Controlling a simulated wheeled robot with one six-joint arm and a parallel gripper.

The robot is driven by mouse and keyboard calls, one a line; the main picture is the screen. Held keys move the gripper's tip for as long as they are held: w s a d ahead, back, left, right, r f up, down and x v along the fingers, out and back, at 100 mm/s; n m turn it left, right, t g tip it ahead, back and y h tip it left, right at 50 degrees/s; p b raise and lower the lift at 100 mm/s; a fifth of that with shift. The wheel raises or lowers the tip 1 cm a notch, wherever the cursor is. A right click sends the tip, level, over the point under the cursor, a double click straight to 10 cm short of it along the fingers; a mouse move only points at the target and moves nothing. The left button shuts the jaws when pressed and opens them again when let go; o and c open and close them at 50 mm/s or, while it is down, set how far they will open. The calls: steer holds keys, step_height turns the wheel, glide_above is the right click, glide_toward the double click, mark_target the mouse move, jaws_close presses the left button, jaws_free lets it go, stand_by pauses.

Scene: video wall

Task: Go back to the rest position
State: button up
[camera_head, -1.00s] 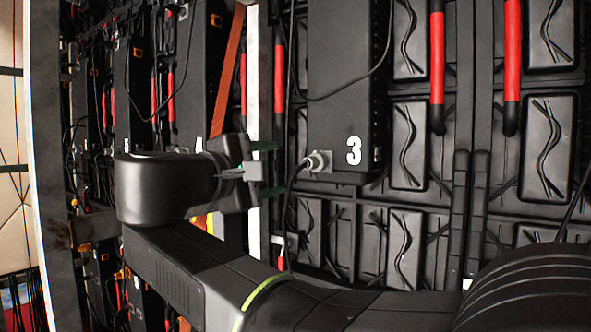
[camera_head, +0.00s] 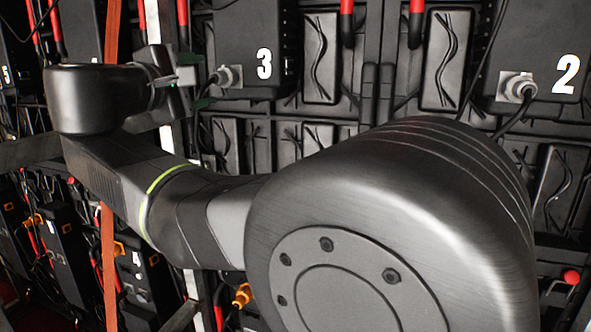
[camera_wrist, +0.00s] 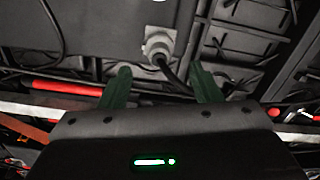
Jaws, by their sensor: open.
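My gripper (camera_head: 199,90) is at the upper left in the head view, at the end of my bent arm. In the wrist view its two green fingers (camera_wrist: 160,88) stand apart with nothing between them. Beyond the fingertips, a grey plug (camera_wrist: 158,46) sits at the lower edge of a dark box, with a black cable hanging from it. The head view shows a grey plug (camera_head: 224,76) on the box marked 3 (camera_head: 250,40), just right of my gripper. I cannot tell the exact gap between fingers and plug.
A box marked 2 (camera_head: 553,50) with its own plug (camera_head: 517,88) is at the right. Red handles (camera_head: 416,22) hang along the top. An orange strap (camera_head: 109,240) and a metal post (camera_head: 160,30) stand near my arm at the left. Black panels fill the background.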

mark_target(222, 78)
steer(key=shift+x, duration=3.7)
